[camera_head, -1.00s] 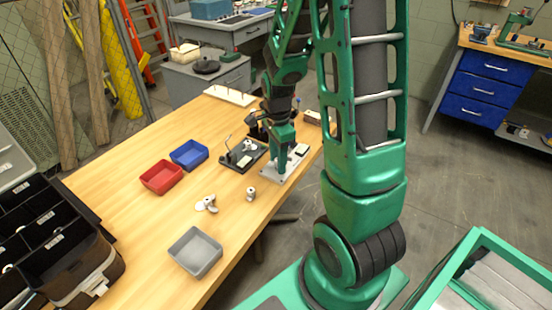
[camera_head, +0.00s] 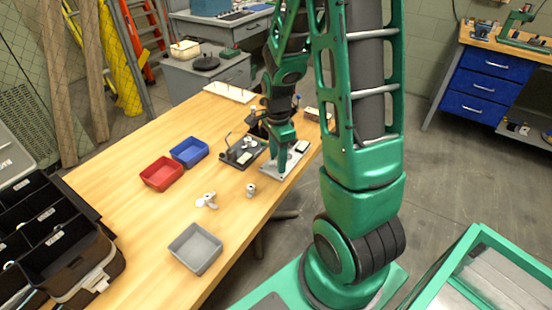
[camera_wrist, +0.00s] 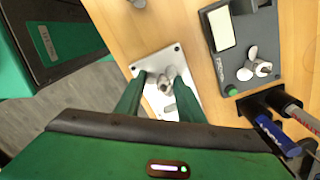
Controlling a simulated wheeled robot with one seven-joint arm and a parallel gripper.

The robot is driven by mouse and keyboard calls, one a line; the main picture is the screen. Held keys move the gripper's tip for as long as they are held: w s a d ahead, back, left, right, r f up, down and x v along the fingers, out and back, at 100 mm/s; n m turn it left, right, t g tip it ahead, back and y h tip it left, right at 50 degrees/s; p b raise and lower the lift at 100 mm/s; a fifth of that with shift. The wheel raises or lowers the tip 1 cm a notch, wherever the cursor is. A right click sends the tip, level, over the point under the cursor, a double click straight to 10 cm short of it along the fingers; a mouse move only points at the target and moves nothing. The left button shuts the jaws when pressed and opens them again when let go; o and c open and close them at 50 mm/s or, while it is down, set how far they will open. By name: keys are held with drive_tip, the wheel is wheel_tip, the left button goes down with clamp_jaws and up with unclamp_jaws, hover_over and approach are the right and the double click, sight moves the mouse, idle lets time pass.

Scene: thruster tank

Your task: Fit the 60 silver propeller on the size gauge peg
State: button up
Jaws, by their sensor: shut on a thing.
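The silver propeller (camera_wrist: 165,80) shows between my fingertips in the wrist view, over a pale metal plate (camera_wrist: 147,62). My gripper (camera_wrist: 160,84) is shut on it. In the head view my gripper (camera_head: 282,172) points down at the same plate (camera_head: 298,158), near the table's right edge. The gauge peg is hidden under the propeller and fingers, and I cannot tell whether the propeller is around it or above it. The size mark on the propeller cannot be read.
A black fixture (camera_head: 232,157) with another silver propeller (camera_wrist: 258,66) stands left of the plate in the head view. A white propeller (camera_head: 207,201) and a small metal part (camera_head: 251,190) lie nearer. Red (camera_head: 161,174), blue (camera_head: 189,152) and grey (camera_head: 196,248) bins stand on the table.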

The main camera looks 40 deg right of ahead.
drive_tip(key=o, duration=1.1)
wheel_tip(320, 180, up, 15)
drive_tip(key=shift+w+f, duration=0.15)
drive_tip(key=shift+w, duration=0.1)
idle(0.7)
